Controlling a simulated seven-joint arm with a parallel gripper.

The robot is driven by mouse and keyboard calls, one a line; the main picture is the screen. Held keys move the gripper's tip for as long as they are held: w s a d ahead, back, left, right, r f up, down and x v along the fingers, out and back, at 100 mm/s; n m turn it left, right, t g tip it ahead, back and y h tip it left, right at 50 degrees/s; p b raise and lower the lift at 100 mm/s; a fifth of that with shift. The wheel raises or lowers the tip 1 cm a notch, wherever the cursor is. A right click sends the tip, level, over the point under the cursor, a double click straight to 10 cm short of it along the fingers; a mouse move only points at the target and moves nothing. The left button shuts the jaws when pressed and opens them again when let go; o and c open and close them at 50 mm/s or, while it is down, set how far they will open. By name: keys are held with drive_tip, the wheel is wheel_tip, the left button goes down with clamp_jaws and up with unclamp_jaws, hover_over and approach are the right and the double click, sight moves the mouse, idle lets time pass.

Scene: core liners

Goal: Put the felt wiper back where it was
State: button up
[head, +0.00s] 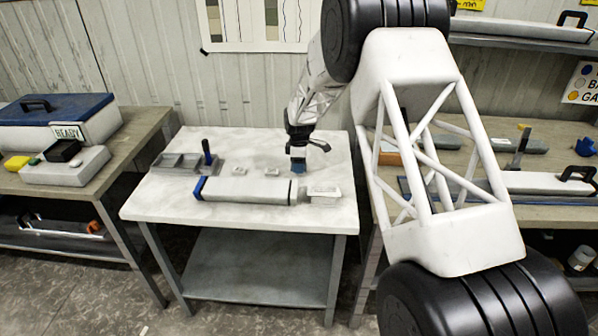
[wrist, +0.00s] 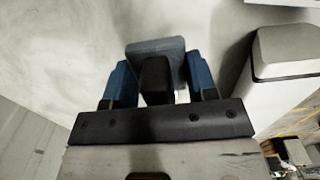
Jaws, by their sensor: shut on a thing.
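My gripper (head: 298,157) is over the back right of the white table in the head view. In the wrist view its two blue fingers (wrist: 160,85) are shut on the dark handle of what looks like the felt wiper (wrist: 155,48), a blue-grey block with rounded corners. The block's face points away from the wrist camera, over the pale tabletop. I cannot tell whether it touches the table. In the head view the wiper is small and hard to separate from the fingers.
A long white liner (head: 245,190) with a blue end lies in front of my gripper. A grey compartment tray (head: 180,163) and an upright blue-handled tool (head: 207,152) stand left. The white table's (head: 160,205) front strip is clear.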

sight(299, 176)
drive_tip(key=shift+f, duration=1.65)
drive_tip(key=shift+f, duration=0.1)
drive_tip(key=o, duration=1)
wheel_tip(299, 176, up, 12)
drive_tip(key=shift+r, duration=0.1)
